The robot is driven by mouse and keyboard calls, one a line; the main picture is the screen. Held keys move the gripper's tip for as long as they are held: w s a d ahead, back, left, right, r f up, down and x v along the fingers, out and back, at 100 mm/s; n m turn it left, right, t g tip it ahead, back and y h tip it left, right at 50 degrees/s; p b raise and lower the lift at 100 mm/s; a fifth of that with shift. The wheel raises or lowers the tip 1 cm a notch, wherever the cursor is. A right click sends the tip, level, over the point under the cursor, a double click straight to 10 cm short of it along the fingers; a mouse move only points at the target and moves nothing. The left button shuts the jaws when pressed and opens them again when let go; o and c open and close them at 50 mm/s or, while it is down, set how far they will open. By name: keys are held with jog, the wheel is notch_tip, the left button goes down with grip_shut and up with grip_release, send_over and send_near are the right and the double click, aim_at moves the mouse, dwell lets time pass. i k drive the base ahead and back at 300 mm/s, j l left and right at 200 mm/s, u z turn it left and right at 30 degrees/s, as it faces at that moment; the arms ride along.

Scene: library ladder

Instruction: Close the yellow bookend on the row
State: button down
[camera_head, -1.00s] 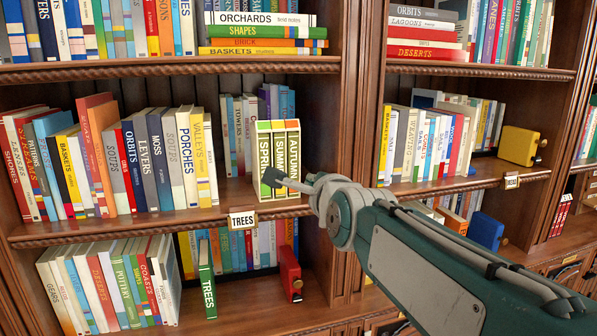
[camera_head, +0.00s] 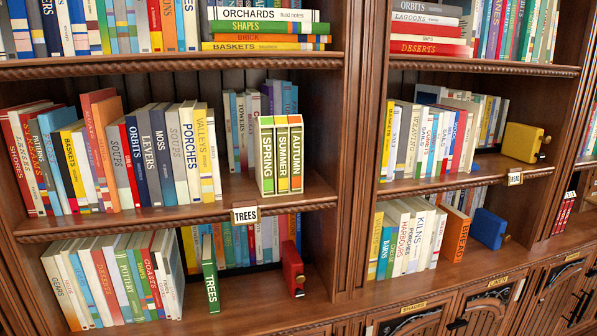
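The yellow bookend (camera_head: 524,145) stands on the middle shelf of the right bay, near its right end. It has a small dark knob on its right side. The row of books (camera_head: 430,138) on that shelf is to its left, some standing upright and some leaning.
A blue bookend (camera_head: 489,228) stands on the shelf below, right of more books. A red bookend (camera_head: 292,268) and a green TREES book (camera_head: 211,286) stand at the lower left. A boxed SPRING, SUMMER, AUTUMN set (camera_head: 278,155) is on the left bay's middle shelf. A shelf label (camera_head: 515,177) is on the shelf edge.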

aim_at(521, 142)
jog(key=u, duration=0.55)
jog(key=l+u, duration=0.45)
jog(key=l, duration=0.55)
jog(key=k+l+u, duration=0.1)
jog(key=l+u, duration=0.4)
jog(key=l, duration=0.5)
jog(key=l+z, duration=0.15)
jog(key=z, duration=2.1)
